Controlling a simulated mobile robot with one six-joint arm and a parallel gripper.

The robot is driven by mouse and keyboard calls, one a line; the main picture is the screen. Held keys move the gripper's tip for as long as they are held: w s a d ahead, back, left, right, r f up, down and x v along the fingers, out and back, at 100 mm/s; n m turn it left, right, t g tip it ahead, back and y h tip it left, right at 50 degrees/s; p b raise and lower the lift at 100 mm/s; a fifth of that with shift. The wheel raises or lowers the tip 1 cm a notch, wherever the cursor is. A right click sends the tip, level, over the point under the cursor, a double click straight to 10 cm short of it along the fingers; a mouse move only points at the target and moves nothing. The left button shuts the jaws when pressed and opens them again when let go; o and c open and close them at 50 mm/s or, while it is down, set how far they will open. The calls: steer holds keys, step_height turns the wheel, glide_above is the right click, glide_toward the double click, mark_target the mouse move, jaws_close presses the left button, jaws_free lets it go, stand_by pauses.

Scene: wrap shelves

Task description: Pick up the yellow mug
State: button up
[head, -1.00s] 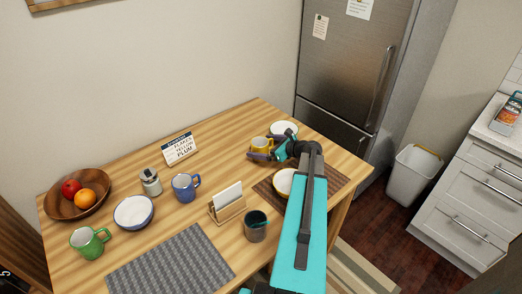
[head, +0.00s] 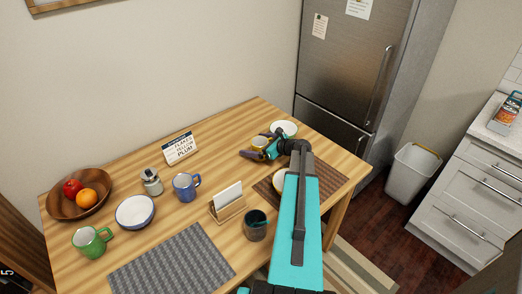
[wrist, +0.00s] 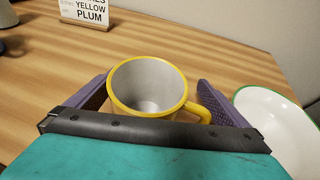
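The yellow mug (wrist: 148,86) has a yellow rim and handle and a pale grey inside. It stands upright on the wooden table, with its handle to the right in the wrist view. In the head view the mug (head: 260,141) is at the far right part of the table, partly hidden by my gripper. My gripper (wrist: 150,92) is open, with one purple finger on each side of the mug. A gap shows between the left finger and the mug; the right finger is close to the handle. The mug's lower part is hidden by my gripper body.
A white bowl (wrist: 275,120) with a green rim stands just right of the right finger. A sign (head: 180,148), a blue mug (head: 186,187), a card holder (head: 230,207) and a dark cup (head: 256,226) stand to the left. A yellow-rimmed dish (head: 280,181) is partly behind my arm.

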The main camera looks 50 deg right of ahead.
steer(key=c, duration=1.1)
steer(key=shift+r, duration=0.1)
steer(key=shift+r+b, duration=0.85)
steer(key=shift+r, duration=4.1)
